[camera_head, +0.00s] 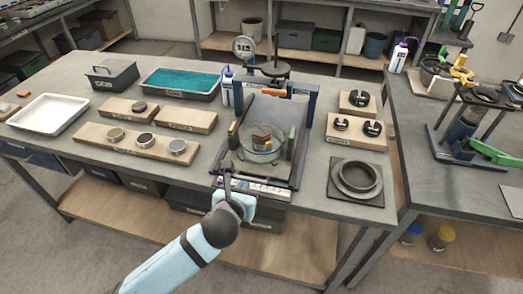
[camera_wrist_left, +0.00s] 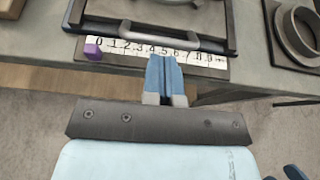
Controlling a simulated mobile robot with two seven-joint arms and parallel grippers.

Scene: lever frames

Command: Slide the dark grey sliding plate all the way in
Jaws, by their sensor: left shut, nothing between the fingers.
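The dark grey sliding plate (camera_head: 287,170) lies in a low frame under a blue press stand (camera_head: 311,105). A clear round dish (camera_head: 262,150) with small coloured pieces shows over the plate. In the left wrist view a grey bar handle (camera_wrist_left: 160,36) runs along the plate's front edge. A white numbered scale (camera_wrist_left: 185,54) with a purple marker (camera_wrist_left: 92,48) lies in front of it. My left gripper (camera_head: 228,163) is shut and empty at the front of the frame; its blue fingertips (camera_wrist_left: 164,58) overlap the scale's middle, below the handle. I cannot tell whether they touch anything.
A white tray (camera_head: 47,115) and a teal-filled tray (camera_head: 180,82) are farther left. Floor is clear in front.

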